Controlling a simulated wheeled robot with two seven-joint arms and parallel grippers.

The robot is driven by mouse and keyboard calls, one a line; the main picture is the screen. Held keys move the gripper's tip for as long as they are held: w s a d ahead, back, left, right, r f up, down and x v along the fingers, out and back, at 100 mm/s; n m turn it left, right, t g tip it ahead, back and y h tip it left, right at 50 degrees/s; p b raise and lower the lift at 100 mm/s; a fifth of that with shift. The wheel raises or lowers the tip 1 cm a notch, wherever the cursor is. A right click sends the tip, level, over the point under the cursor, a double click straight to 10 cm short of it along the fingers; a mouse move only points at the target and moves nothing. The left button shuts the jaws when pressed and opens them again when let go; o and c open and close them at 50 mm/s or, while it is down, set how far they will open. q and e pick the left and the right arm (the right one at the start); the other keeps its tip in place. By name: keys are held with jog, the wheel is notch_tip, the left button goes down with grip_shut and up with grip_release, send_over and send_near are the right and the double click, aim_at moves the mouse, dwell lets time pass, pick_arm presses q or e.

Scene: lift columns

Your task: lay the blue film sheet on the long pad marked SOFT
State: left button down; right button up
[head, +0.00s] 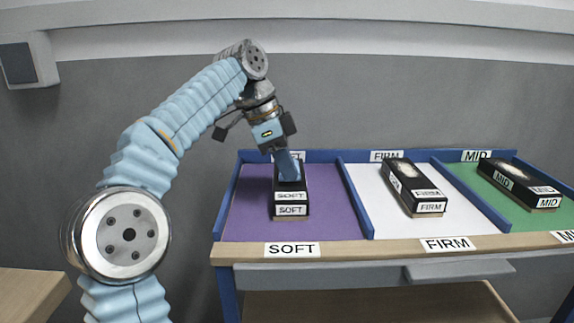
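The long pad marked SOFT (291,203) is a dark block lying lengthwise in the purple bay, with two white SOFT labels at its near end. My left gripper (275,149) is above the far part of this pad, pointing down. It appears shut on the blue film sheet (289,167), a small blue strip that hangs tilted from its tip. The sheet overlaps the far top of the pad in the head view; I cannot tell whether it touches. The fingertips are small and partly hidden. My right gripper is not in view.
Similar dark pads marked FIRM (409,187) and MID (519,184) lie in the white and green bays to the right. Blue dividers (355,200) separate the bays. A wooden front edge (370,247) carries labels. The purple floor (245,207) beside the SOFT pad is clear.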

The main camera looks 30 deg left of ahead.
pick_arm(q)
jog(key=shift+f, duration=0.1)
dwell(0.7)
jog(key=c, duration=0.8)
grip_release()
